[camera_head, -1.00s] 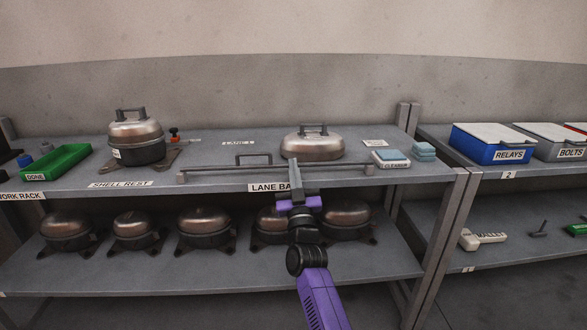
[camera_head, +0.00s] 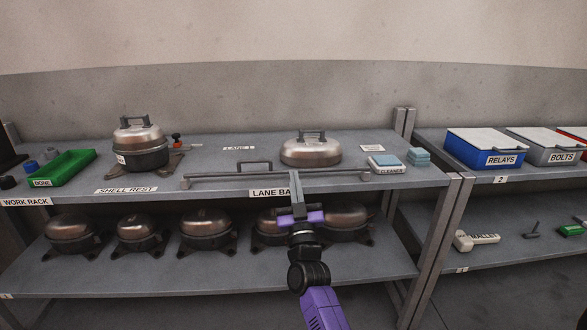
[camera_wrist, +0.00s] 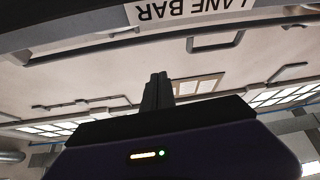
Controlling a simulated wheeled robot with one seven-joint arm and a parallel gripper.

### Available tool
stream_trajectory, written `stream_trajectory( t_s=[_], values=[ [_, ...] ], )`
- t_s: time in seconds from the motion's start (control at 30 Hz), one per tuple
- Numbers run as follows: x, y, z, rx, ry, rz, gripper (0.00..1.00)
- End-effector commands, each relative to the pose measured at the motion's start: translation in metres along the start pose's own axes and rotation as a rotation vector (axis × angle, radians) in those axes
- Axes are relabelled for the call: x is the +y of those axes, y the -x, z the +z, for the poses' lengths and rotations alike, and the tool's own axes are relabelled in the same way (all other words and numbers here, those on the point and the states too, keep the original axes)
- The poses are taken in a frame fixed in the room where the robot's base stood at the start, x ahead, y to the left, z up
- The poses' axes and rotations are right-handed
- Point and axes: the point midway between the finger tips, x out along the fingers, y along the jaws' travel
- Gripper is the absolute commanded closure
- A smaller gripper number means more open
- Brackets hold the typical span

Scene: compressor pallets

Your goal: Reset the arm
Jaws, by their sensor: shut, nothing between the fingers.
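My gripper (camera_head: 296,182) is purple and dark grey. In the head view it points upward in front of the work rack's upper shelf edge, just right of the LANE BAR label (camera_head: 269,193). Its fingers are shut together with nothing between them. In the wrist view the shut fingers (camera_wrist: 158,88) stand in the middle, and the LANE BAR label (camera_wrist: 190,8) shows upside down at the top. The grey lane bar (camera_head: 222,182) with its handle lies along the shelf's front edge, apart from any grip that I can see.
The upper shelf bears a compressor (camera_head: 139,150), a domed shell lid (camera_head: 311,150), a green DONE tray (camera_head: 65,167) and a cleaner box (camera_head: 386,166). Several compressors (camera_head: 205,232) stand on the lower shelf. A second rack at the right holds a blue RELAYS bin (camera_head: 480,150).

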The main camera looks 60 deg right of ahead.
Motion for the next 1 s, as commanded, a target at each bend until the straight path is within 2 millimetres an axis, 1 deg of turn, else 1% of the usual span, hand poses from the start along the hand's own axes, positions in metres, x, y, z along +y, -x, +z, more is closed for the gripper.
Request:
stream_trajectory(
  t_s=[0.03, 0.1, 0.3, 0.47, 0.67, 0.8, 0.83, 0.87, 0.9, 1.0],
  values=[
    [-0.003, 0.010, -0.002, -0.002, 0.000, -0.006, 1.00],
    [-0.003, 0.021, -0.002, 0.000, 0.000, -0.005, 1.00],
    [-0.003, 0.042, -0.002, 0.002, 0.000, -0.002, 1.00],
    [-0.002, 0.047, -0.002, 0.003, -0.001, 0.002, 1.00],
    [-0.002, 0.047, -0.002, 0.003, -0.004, 0.002, 1.00],
    [-0.005, 0.047, 0.000, -0.004, -0.054, -0.010, 1.00],
    [-0.006, 0.046, -0.003, -0.002, -0.072, -0.017, 1.00],
    [-0.009, 0.044, -0.010, 0.009, -0.093, -0.026, 1.00],
    [-0.016, 0.043, -0.022, 0.024, -0.124, -0.049, 1.00],
    [-0.031, 0.061, -0.045, 0.035, -0.165, -0.147, 1.00]
  ],
)
